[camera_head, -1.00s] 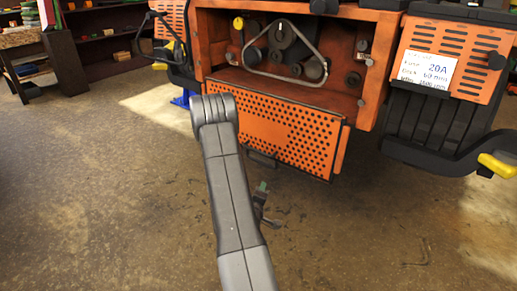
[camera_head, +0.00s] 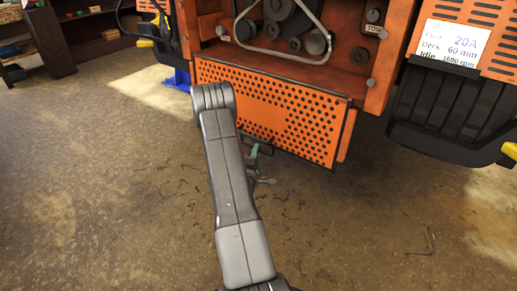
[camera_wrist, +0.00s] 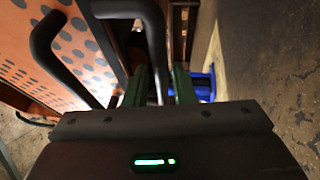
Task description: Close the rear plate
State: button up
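The rear plate (camera_head: 290,118) is an orange perforated panel at the machine's rear. It hangs tilted outward below the open bay, and its holes also show at the left of the wrist view (camera_wrist: 75,45). My gripper (camera_head: 255,158) is low, by the plate's lower edge, partly hidden behind my arm. In the wrist view its two green fingers (camera_wrist: 159,86) stand apart, so it looks open. A black bent bar, seemingly the plate's handle (camera_wrist: 158,45), reaches down between the fingers. Whether it touches them I cannot tell.
The open bay holds a belt (camera_head: 262,47) and pulleys. A label card (camera_head: 452,45) is on the right side panel, above a black part. A blue stand (camera_head: 180,79) is on the floor at left. The floor in front is mostly clear.

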jog(key=shift+b+x, duration=0.35)
jog(key=shift+x, duration=1.7)
jog(key=shift+r, duration=0.1)
grip_shut()
jog(key=shift+s+a, duration=0.1)
